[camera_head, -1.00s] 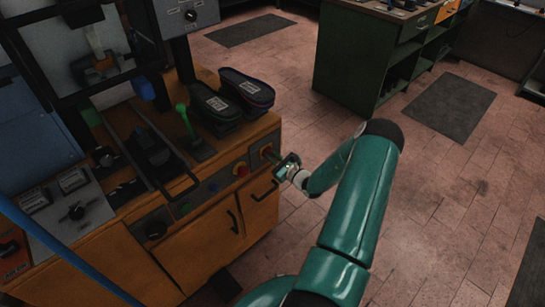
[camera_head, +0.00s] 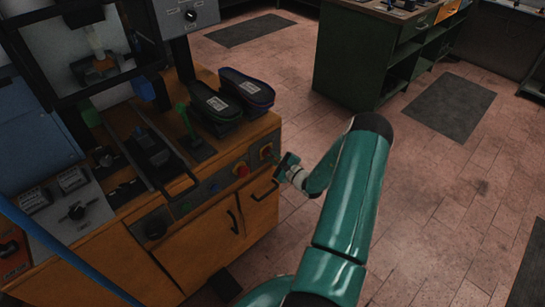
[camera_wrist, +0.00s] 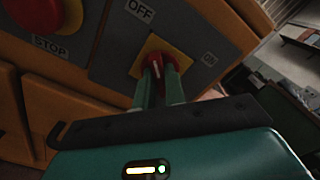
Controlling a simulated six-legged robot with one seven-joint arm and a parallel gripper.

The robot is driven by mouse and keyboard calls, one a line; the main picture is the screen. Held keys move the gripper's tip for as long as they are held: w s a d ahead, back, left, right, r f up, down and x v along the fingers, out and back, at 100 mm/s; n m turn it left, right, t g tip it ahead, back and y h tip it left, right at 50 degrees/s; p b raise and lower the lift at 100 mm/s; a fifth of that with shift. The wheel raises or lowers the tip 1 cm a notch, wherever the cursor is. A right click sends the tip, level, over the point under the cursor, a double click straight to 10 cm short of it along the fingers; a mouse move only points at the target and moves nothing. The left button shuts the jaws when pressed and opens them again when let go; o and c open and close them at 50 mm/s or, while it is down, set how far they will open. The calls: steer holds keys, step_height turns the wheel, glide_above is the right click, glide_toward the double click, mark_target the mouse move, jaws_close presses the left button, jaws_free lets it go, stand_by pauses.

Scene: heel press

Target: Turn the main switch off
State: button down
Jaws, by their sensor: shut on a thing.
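The main switch is a red knob on a yellow plate (camera_wrist: 182,52), set on a grey panel with an OFF label (camera_wrist: 140,10) above left and an ON label (camera_wrist: 209,59) to the right. My gripper (camera_wrist: 161,80) is shut on the red knob, one finger on each side. The knob's white mark leans up and slightly left, roughly toward OFF; the fingers hide part of the knob. In the head view, the switch (camera_head: 266,152) is at the right end of the orange cabinet's front, with my gripper (camera_head: 280,164) against it.
A red STOP button (camera_wrist: 40,12) on yellow sits left of the switch; it also shows in the head view (camera_head: 241,169). Shoe-shaped pieces (camera_head: 246,88) and a green lever (camera_head: 187,122) are on the cabinet top.

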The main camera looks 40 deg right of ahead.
steer(key=c, duration=1.5)
jaws_free()
steer(key=shift+o, duration=0.2)
steer(key=s, duration=1.4)
steer(key=shift+d, duration=0.15)
